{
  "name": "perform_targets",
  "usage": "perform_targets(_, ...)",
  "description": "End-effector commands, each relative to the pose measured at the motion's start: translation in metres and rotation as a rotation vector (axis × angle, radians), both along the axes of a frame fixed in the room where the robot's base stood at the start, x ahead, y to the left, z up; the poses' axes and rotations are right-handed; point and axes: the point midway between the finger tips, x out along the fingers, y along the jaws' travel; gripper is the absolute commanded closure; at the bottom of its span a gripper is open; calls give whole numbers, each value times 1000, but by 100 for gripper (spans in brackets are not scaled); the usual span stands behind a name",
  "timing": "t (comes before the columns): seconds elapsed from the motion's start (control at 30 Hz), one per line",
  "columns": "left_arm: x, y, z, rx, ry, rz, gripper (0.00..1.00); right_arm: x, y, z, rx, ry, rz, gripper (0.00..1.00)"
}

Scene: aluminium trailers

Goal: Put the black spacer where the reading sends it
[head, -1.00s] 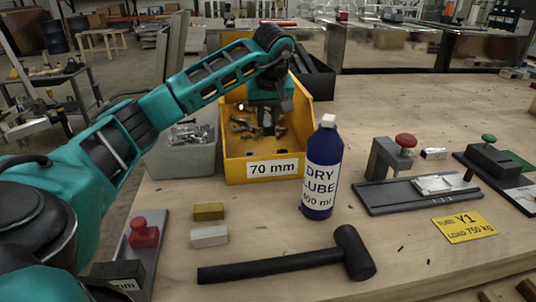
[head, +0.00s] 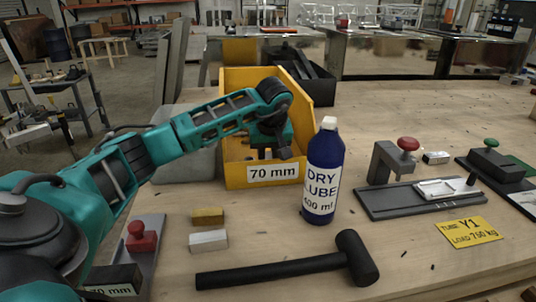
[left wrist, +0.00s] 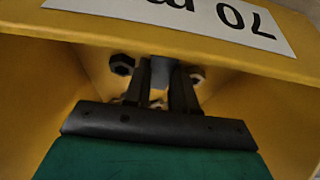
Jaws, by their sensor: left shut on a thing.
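My left gripper (head: 271,150) is down inside the yellow bin (head: 240,178), whose front label reads 70 mm. In the left wrist view its two fingers (left wrist: 163,92) are shut on a small dark grey piece (left wrist: 163,68), which appears to be the black spacer. The bin's front wall hides it in the head view. Nuts or bolt heads (left wrist: 122,64) lie near the fingers. A dark block (head: 112,280) with a label reading 70 mm stands at the lower left, partly hidden by my arm. My right gripper is out of view.
A blue bottle (head: 323,175) stands right of the bin. A black mallet (head: 275,271), a brown block (head: 208,216) and a pale block (head: 208,240) lie in front. A fixture with a red knob (head: 408,144) stands right. A grey bin (head: 185,168) is partly behind my arm.

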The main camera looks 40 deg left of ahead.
Motion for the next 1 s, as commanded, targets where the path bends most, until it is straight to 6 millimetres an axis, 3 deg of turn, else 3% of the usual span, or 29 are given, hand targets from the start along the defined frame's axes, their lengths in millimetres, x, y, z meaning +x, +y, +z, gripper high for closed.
perform_targets(0.07, 0, 0, -3, 1, 1, 0, 100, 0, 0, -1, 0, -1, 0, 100)
perform_targets(0.1, 0, 0, -3, 0, 0, 0, 72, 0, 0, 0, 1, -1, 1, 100)
perform_targets(0.2, 0, 0, -3, 0, 0, 0, 64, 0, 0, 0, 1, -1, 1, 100)
perform_targets(0.43, 0, 0, -2, 0, 0, 0, 64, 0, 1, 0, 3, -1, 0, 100)
perform_targets(0.57, -1, -2, 9, 1, -2, -2, 64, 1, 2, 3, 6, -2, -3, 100)
perform_targets(1.0, -22, -28, 91, 1, -2, -2, 64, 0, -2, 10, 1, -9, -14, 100)
